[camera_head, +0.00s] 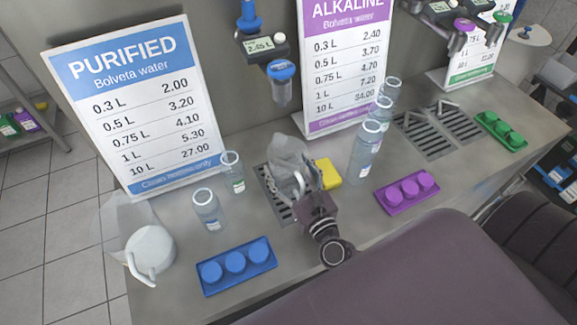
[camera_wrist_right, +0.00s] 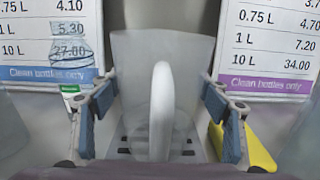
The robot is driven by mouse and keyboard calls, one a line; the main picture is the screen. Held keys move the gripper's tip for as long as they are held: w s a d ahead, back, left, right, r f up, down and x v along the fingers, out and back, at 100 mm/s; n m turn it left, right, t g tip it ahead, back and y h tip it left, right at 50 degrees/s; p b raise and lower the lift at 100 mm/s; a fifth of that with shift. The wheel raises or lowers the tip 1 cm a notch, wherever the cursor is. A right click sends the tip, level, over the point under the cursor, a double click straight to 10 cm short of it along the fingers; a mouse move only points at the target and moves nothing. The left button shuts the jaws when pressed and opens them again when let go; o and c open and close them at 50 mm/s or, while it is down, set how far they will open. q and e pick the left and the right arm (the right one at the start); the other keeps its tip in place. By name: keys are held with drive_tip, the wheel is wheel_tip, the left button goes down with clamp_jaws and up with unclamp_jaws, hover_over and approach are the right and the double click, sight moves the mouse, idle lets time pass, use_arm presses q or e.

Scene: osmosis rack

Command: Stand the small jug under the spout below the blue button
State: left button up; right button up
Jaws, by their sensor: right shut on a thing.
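The small jug (camera_head: 288,152) is clear with a white handle, and stands upright over the left drip grate (camera_head: 266,187). My right gripper (camera_head: 298,184) is shut on it, on its near side. In the right wrist view the jug's clear wall (camera_wrist_right: 190,58) and white handle (camera_wrist_right: 161,110) show between the blue-padded fingers (camera_wrist_right: 158,130). Whether its base touches the grate is hidden. Above and behind it hangs a dispenser with a display (camera_head: 261,46) and a blue-topped clear part (camera_head: 282,84). A blue piece (camera_head: 249,17) sits above the display. My left gripper is not in view.
A yellow sponge (camera_head: 327,172) lies right beside the grate. Clear bottles stand left (camera_head: 206,210) and right (camera_head: 365,152). A larger jug (camera_head: 150,249) stands at the left edge. Blue (camera_head: 236,281) and purple (camera_head: 390,209) cap trays lie in front. Price boards stand behind.

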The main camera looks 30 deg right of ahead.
drive_tip(key=o, duration=1.2)
drive_tip(key=shift+r+p, duration=0.2)
drive_tip(key=shift+p, duration=0.1)
drive_tip(key=s+b, duration=0.1)
drive_tip(key=s, duration=0.2)
drive_tip(key=s+b, duration=0.1)
drive_tip(key=s, duration=0.3)
drive_tip(key=s+b, duration=0.1)
drive_tip(key=s, duration=0.3)
drive_tip(key=shift+a+f+b, duration=0.15)
drive_tip(key=shift+a+b, duration=0.15)
drive_tip(key=shift+a, duration=0.05)
drive_tip(key=shift+s, duration=0.5)
